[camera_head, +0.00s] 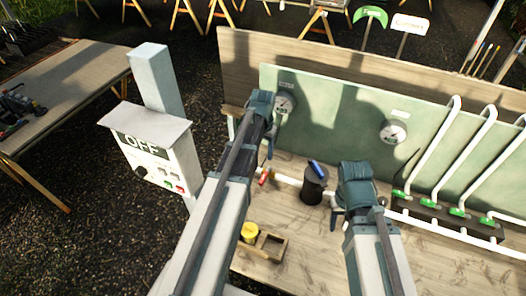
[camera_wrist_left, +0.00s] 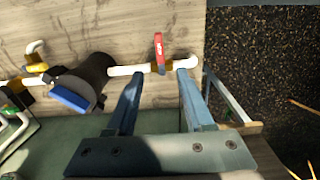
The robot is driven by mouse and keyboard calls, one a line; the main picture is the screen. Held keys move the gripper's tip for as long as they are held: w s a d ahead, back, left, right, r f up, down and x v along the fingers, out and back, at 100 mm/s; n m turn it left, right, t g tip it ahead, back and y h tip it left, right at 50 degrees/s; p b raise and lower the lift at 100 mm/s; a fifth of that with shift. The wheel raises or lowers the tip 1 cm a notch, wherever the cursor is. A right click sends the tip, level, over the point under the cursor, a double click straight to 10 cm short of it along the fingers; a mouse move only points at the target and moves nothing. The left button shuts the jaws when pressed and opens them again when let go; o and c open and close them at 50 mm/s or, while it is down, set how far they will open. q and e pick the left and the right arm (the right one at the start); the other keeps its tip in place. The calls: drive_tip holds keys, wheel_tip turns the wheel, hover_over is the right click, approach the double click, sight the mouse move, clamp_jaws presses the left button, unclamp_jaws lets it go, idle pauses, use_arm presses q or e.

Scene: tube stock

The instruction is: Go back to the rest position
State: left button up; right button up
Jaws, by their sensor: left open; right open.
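My left gripper (camera_head: 268,150) is over the table at the green panel, near the red-handled valve (camera_head: 265,177). In the left wrist view, its two fingers (camera_wrist_left: 158,78) are spread with nothing between them. Their tips point toward a white pipe (camera_wrist_left: 121,71) with the red valve handle (camera_wrist_left: 159,46); I cannot tell how far apart they are. My right gripper (camera_head: 340,212) is above the table, right of a black cylinder (camera_head: 313,190) with a blue part on it (camera_head: 317,168). Its fingers are small and partly hidden by its wrist; I see nothing held.
A grey control box marked OFF (camera_head: 156,160) stands on a post left of my left arm. The green panel (camera_head: 340,110) bears two gauges (camera_head: 285,104). White pipes with green valves (camera_head: 457,212) stand at right. A wooden tray (camera_head: 270,246) and yellow item (camera_head: 250,232) lie between my arms.

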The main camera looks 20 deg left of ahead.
use_arm(q)
drive_tip(key=shift+d, duration=0.1)
idle(0.4)
drive_tip(key=s+d+f+m+b, duration=0.1)
drive_tip(key=s+d+f+b, duration=0.5)
drive_tip(key=s+d, duration=0.3)
drive_tip(key=s+d+f+m+y+b, duration=0.1)
drive_tip(key=s+d+f+m+b, duration=0.1)
drive_tip(key=s+d+f+b, duration=0.4)
drive_tip(key=s+d, duration=0.3)
drive_tip(key=d, duration=0.1)
drive_tip(key=shift+s, duration=0.25)
drive_tip(key=shift+d, duration=0.1)
